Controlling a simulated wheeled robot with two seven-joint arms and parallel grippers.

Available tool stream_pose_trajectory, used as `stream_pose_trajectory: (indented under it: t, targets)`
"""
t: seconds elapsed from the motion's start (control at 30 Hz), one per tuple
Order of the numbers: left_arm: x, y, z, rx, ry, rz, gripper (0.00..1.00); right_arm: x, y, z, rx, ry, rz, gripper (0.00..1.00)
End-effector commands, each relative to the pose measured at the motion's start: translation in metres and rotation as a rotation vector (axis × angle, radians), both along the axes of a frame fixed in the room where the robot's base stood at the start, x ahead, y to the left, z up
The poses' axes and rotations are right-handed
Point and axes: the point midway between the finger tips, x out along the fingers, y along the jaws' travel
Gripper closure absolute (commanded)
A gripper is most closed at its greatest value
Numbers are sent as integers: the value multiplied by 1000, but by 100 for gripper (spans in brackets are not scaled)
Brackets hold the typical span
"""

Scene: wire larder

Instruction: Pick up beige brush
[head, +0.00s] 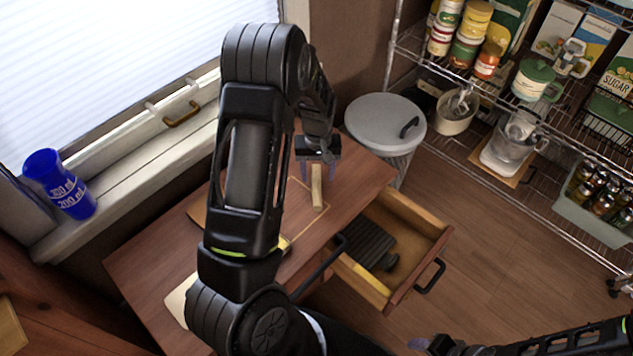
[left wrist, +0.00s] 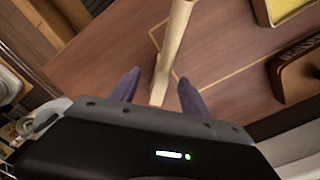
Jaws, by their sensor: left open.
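The beige brush (head: 317,187) shows in the head view as a narrow, pale stick on the wooden cabinet top. In the left wrist view its long handle (left wrist: 171,45) runs from the top edge down between my fingers. My left gripper (head: 317,172) is over the near-wall end of the brush, with its purple fingers open on either side. In the left wrist view the fingers (left wrist: 160,90) stand apart from the handle, with a gap on both sides. Part of the brush is hidden by the gripper. My right gripper (head: 418,343) is low at the bottom right, only partly visible.
An open drawer (head: 420,228) holds a black ribbed item (head: 372,245). A lidded grey bin (head: 386,122) stands beyond the cabinet. A stocked wire shelf (head: 470,155) is at right. Floor between drawer and shelf is clear.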

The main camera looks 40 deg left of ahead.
Motion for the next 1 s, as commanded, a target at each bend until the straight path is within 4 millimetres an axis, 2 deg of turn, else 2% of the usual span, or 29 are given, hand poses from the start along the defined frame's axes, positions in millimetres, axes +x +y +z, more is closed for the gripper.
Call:
stream_pose_trajectory:
  t: [0.2, 0.3, 0.93, 1.0]
  targets:
    - [-5, 1, -34, 0, 4, 1, 46, 0, 0, -6, 0, 0, 0, 50]
    - [-4, 1, -42, -1, 2, 1, 46, 0, 0, -6, 0, 0, 0, 50]
    - [-4, 1, -43, 0, 0, 0, 46, 0, 0, -6, 0, 0, 0, 50]
    - [-4, 1, -43, 0, 0, 0, 52, 0, 0, -6, 0, 0, 0, 50]
